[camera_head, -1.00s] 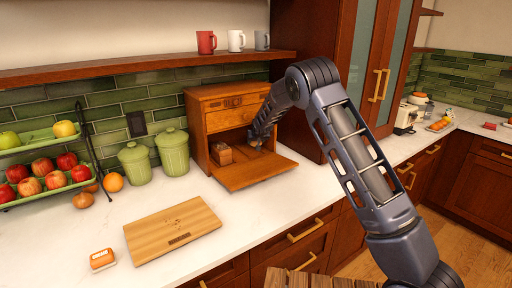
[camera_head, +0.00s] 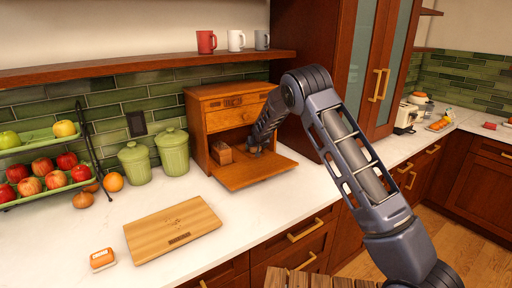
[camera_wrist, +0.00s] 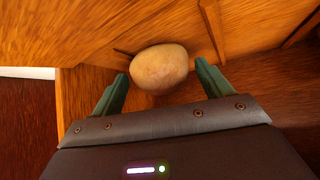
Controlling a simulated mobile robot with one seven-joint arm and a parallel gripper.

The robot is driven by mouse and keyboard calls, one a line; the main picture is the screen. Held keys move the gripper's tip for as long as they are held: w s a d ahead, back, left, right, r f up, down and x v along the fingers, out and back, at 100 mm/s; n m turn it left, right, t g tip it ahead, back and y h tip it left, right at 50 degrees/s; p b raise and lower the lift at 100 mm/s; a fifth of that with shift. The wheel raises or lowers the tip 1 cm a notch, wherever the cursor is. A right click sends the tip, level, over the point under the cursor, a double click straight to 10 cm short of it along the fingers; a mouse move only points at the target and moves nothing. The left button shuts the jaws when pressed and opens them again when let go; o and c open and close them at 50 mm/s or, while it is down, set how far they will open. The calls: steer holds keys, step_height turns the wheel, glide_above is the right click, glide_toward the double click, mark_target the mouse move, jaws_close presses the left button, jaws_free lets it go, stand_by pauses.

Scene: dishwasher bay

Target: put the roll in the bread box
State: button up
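The roll (camera_wrist: 158,69) is a pale, rounded bun. In the wrist view it lies inside the wooden bread box, between and just past my gripper's fingertips. My gripper (camera_wrist: 163,80) is open, with narrow gaps on both sides of the roll. The bread box (camera_head: 222,104) stands on the counter with its front flap (camera_head: 248,172) lowered. In the head view my gripper (camera_head: 254,148) reaches into the right part of the open compartment. The roll cannot be made out there.
A brown loaf-like item (camera_head: 221,154) sits in the box's left part. Green canisters (camera_head: 173,153) stand to the left. A cutting board (camera_head: 172,229) and a small orange-and-white item (camera_head: 102,259) lie in front. A tall cabinet (camera_head: 310,40) stands right of the box.

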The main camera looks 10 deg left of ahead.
steer(key=shift+r, duration=0.1)
steer(key=shift+r, duration=0.25)
steer(key=v, duration=1.1)
steer(key=s+d+r+m+g, duration=0.1)
steer(key=s+d+r, duration=0.45)
steer(key=d, duration=0.55)
steer(key=s+d+r+m+h, duration=0.1)
steer(key=s+d+r, duration=0.45)
steer(key=d, duration=0.65)
steer(key=s+d+r+m+g, duration=0.1)
steer(key=s+d+r, duration=0.5)
steer(key=d, duration=0.5)
steer(key=s+d, duration=0.5)
steer(key=s, duration=0.5)
steer(key=s+d+m+g+h, duration=0.1)
steer(key=s+d, duration=0.4)
steer(key=s, duration=0.5)
steer(key=s+d+h, duration=0.1)
steer(key=s+d, duration=0.4)
steer(key=s, duration=0.6)
steer(key=shift+d+m+g, duration=0.3)
steer(key=shift+g, duration=0.1)
steer(key=shift+s+r, duration=0.15)
